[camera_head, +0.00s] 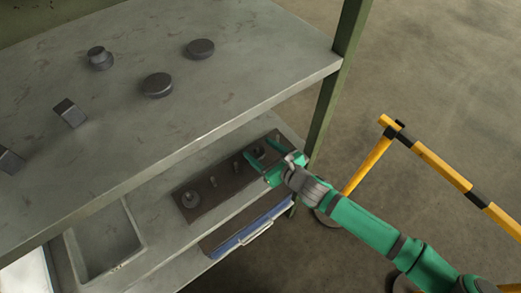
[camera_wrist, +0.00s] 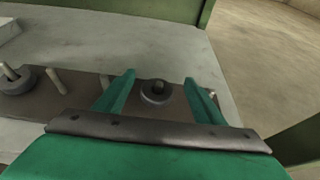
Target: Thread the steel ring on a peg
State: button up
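A dark pegboard (camera_head: 224,190) with several upright pegs lies on the lower shelf. In the wrist view the pegboard (camera_wrist: 83,97) runs across the picture. A steel ring (camera_wrist: 152,98) sits low around a peg (camera_wrist: 159,85) near the board's right end. My gripper (camera_wrist: 160,77) is open, with one green finger on each side of this ring and a visible gap to both. Another ring (camera_head: 191,199) sits around a peg at the board's left end and also shows in the wrist view (camera_wrist: 17,86). In the head view my gripper (camera_head: 268,159) partly covers the board's right end.
The upper shelf (camera_head: 225,90) overhangs the lower one and holds dark discs (camera_head: 157,85), a stepped part (camera_head: 99,57) and blocks (camera_head: 70,112). A green post (camera_head: 335,85) stands close to my gripper. A yellow-black barrier (camera_head: 440,167) stands right. A shallow tray (camera_head: 139,243) is at lower left.

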jog(key=shift+d, duration=0.1)
jog(key=v, duration=1)
jog(key=shift+s+r, duration=0.2)
jog(key=shift+s, duration=0.1)
jog(key=shift+d, duration=0.1)
dwell(0.3)
